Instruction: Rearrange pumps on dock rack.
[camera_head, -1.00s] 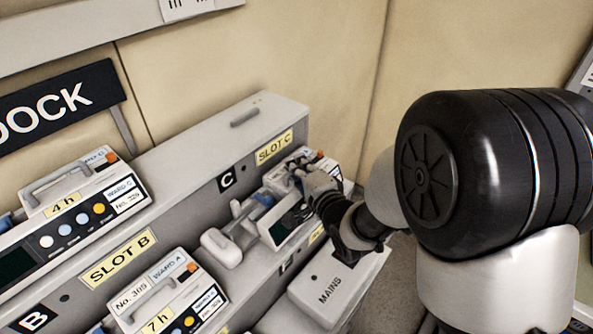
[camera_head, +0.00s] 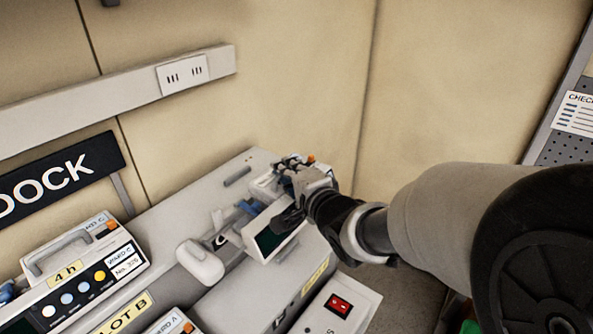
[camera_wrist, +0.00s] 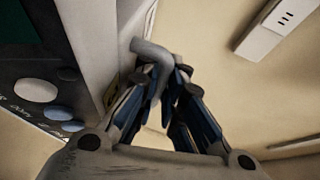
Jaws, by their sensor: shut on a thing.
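My gripper (camera_head: 293,172) is shut on the grey carry handle (camera_wrist: 152,52) of a white pump (camera_head: 258,232) with a dark screen. The pump hangs tilted in front of the right end of the dock rack (camera_head: 200,178), and my arm and gripper hide part of it. In the wrist view the held pump (camera_wrist: 45,75) fills the left side, with its screen edge and round buttons. A pump labelled 4 h, WARD C (camera_head: 75,268) sits on the rack's upper level at left. Another pump labelled WARD A (camera_head: 172,322) is cut off at the bottom edge.
A white rounded object (camera_head: 200,262) is beside the held pump at its left. A MAINS box with a red switch (camera_head: 340,305) stands below right. A wall rail with an outlet (camera_head: 182,75) runs above the rack. The DOCK sign (camera_head: 50,180) is at left.

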